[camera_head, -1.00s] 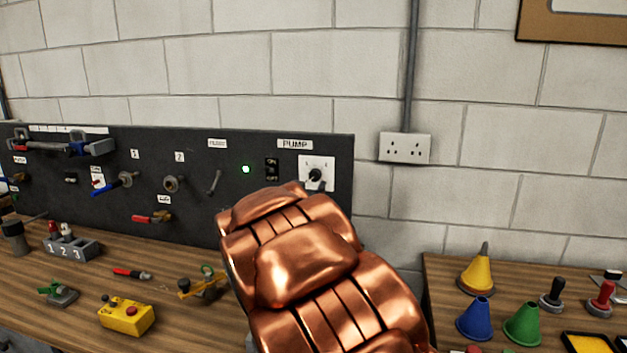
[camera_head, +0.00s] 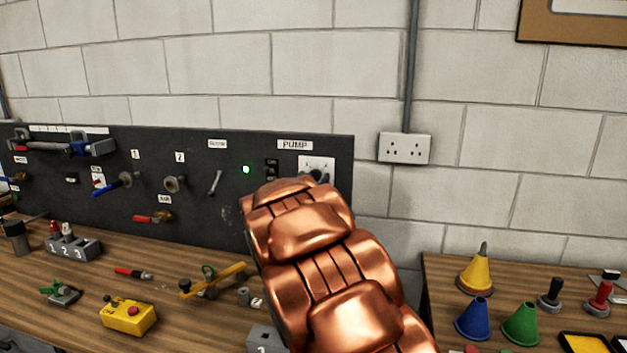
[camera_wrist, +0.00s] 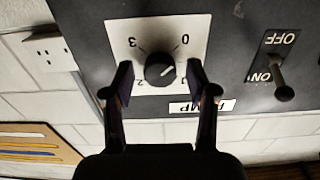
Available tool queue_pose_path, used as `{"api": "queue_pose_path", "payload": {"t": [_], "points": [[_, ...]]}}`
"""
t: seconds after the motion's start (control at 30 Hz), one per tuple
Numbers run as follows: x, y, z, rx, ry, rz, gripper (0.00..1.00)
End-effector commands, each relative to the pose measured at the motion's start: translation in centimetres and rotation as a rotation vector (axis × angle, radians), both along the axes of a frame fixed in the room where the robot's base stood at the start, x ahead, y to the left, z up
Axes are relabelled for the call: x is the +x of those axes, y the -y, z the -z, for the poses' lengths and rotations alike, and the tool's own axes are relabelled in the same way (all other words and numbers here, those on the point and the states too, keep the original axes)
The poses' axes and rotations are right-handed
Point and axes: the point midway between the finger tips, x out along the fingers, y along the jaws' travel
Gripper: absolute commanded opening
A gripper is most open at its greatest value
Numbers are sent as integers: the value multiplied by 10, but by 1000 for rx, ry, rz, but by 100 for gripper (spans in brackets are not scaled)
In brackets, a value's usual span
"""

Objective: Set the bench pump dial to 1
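The pump dial is a round black knob (camera_wrist: 160,69) on a white plate (camera_wrist: 185,27), seen upside down in the wrist view. The numerals 3, 0 and part of a 2 show; the 1 is hidden by a finger. A pale mark on the knob seems to point up and right, but it is small. My gripper (camera_wrist: 160,76) is open, with one finger on each side of the knob and gaps between. In the head view, the plate (camera_head: 317,163) shows above my copper arm, which covers most of the knob and the gripper.
An ON/OFF toggle switch (camera_wrist: 281,79) sits beside the dial plate, its lever toward ON. A PUMP label (camera_wrist: 201,105) is close to one finger. A wall socket (camera_head: 404,148) is right of the black panel (camera_head: 120,208).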

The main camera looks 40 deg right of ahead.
Motion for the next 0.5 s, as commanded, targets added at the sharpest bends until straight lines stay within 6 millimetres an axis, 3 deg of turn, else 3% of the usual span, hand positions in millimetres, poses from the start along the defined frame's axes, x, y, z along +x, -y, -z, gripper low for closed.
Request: {"api": "queue_pose_path", "payload": {"t": [0.07,0.5], "points": [[0,0,0,0,0,0,46],[0,0,0,0,0,0,0]]}}
